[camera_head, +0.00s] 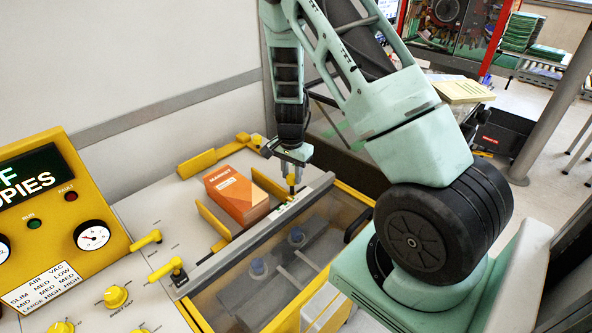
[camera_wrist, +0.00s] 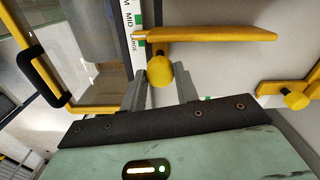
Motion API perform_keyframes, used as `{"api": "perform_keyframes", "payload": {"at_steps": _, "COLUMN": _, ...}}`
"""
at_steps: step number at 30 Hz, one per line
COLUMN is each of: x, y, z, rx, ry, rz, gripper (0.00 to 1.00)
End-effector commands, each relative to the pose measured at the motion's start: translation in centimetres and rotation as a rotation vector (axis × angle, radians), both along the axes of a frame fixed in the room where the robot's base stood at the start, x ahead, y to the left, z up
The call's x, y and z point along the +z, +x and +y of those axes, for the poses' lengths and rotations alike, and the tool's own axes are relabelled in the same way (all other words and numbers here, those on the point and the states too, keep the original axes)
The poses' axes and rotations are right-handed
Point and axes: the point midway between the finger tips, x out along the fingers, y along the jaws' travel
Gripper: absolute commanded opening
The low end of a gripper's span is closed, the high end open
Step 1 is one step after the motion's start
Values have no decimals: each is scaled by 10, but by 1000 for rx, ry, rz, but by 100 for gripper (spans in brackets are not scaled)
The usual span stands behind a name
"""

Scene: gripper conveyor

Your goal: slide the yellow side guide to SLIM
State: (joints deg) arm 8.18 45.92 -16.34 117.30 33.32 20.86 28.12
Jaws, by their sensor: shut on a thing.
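The yellow side guide (camera_head: 269,184) is an upright plate to the right of the orange stack on the feeder deck. In the wrist view it is a long yellow bar (camera_wrist: 215,34) with a round yellow knob (camera_wrist: 159,70). My gripper (camera_head: 291,174) is shut on that knob, with one finger on each side of it. A white scale strip (camera_wrist: 133,22) beside the guide has green marks and reads MID and, below it, a smaller word that looks like LARGE. The guide's left end lies between these labels, nearer the lower one. SLIM is not readable on the strip.
An orange printed stack (camera_head: 237,195) lies between this guide and another yellow plate (camera_head: 213,219). A yellow back stop (camera_head: 209,158) stands behind it. A clear-lidded bay (camera_head: 258,285) with a black handle lies in front. The yellow control panel (camera_head: 49,229) has a settings card listing SLIM, MID, LARGE.

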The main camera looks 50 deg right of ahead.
Motion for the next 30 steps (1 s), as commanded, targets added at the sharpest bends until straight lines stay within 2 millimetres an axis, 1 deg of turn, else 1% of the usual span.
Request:
{"api": "perform_keyframes", "payload": {"at_steps": 1, "x": 0, "y": 1, "z": 19, "rx": 12, "ry": 12, "rz": 3, "gripper": 0}}
{"api": "perform_keyframes", "payload": {"at_steps": 3, "x": 0, "y": 1, "z": 32, "rx": 13, "ry": 12, "rz": 3, "gripper": 0}}
{"api": "perform_keyframes", "payload": {"at_steps": 6, "x": 0, "y": 1, "z": 43, "rx": 11, "ry": 11, "rz": 3, "gripper": 0}}
{"api": "perform_keyframes", "payload": {"at_steps": 9, "x": 0, "y": 0, "z": 46, "rx": 8, "ry": 10, "rz": 3, "gripper": 0}}
{"api": "perform_keyframes", "payload": {"at_steps": 16, "x": 0, "y": 0, "z": 44, "rx": 5, "ry": 8, "rz": 2, "gripper": 0}}
{"api": "perform_keyframes", "payload": {"at_steps": 17, "x": 0, "y": 0, "z": 44, "rx": 5, "ry": 8, "rz": 2, "gripper": 38}}
{"api": "perform_keyframes", "payload": {"at_steps": 18, "x": 0, "y": 0, "z": 44, "rx": 5, "ry": 8, "rz": 2, "gripper": 50}}
{"api": "perform_keyframes", "payload": {"at_steps": 19, "x": 0, "y": 0, "z": 44, "rx": 5, "ry": 8, "rz": 2, "gripper": 52}}
{"api": "perform_keyframes", "payload": {"at_steps": 27, "x": 1, "y": 1, "z": 44, "rx": 6, "ry": 8, "rz": 3, "gripper": 52}}
{"api": "perform_keyframes", "payload": {"at_steps": 30, "x": 6, "y": 1, "z": 44, "rx": 6, "ry": 7, "rz": 0, "gripper": 52}}
